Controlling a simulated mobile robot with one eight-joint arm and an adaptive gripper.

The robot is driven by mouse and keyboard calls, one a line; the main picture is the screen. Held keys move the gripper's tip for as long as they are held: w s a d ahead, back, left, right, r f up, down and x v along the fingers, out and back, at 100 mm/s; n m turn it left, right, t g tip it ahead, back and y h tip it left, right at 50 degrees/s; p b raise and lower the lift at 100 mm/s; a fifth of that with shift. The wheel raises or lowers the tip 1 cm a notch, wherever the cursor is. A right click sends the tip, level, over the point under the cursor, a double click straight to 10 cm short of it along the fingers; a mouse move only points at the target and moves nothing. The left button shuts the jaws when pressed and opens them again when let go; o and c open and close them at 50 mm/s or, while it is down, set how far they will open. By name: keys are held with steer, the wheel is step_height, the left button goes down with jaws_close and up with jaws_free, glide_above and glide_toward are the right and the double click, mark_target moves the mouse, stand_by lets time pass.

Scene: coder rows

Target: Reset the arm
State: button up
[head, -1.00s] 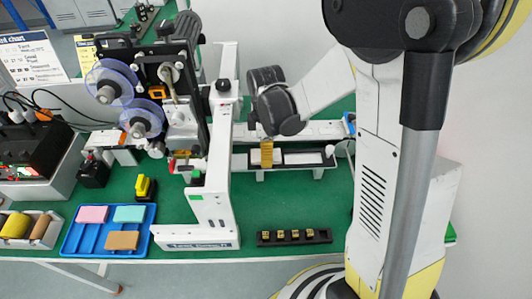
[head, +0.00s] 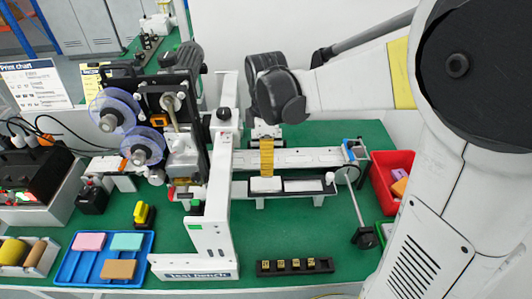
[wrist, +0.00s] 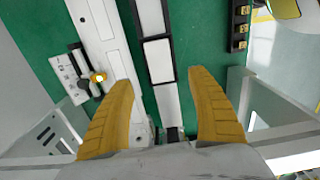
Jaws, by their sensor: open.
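My gripper (head: 267,158) points down over the coder's conveyor rail, to the right of the white test bench frame (head: 212,225). In the wrist view my gripper (wrist: 160,80) has two yellow fingers spread wide apart with nothing between them. Below them lies a dark-framed track with white plates (wrist: 158,60). The same track (head: 302,184) shows in the head view, just right of the fingers. Whether the fingertips touch anything is unclear. My arm reaches in from the right.
The coder (head: 172,100) with clear reels stands left of my gripper. A black strip of yellow type blocks (head: 295,266) lies at the front. A blue tray (head: 75,270) holds several coloured blocks. A red bin (head: 378,170) stands at right. Green table is bare between the track and strip.

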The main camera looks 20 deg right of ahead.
steer(key=s+r+m+t, duration=0.7)
steer(key=s+m, duration=0.5)
steer(key=m, duration=0.2)
steer(key=shift+s, duration=0.4)
stand_by(1.0)
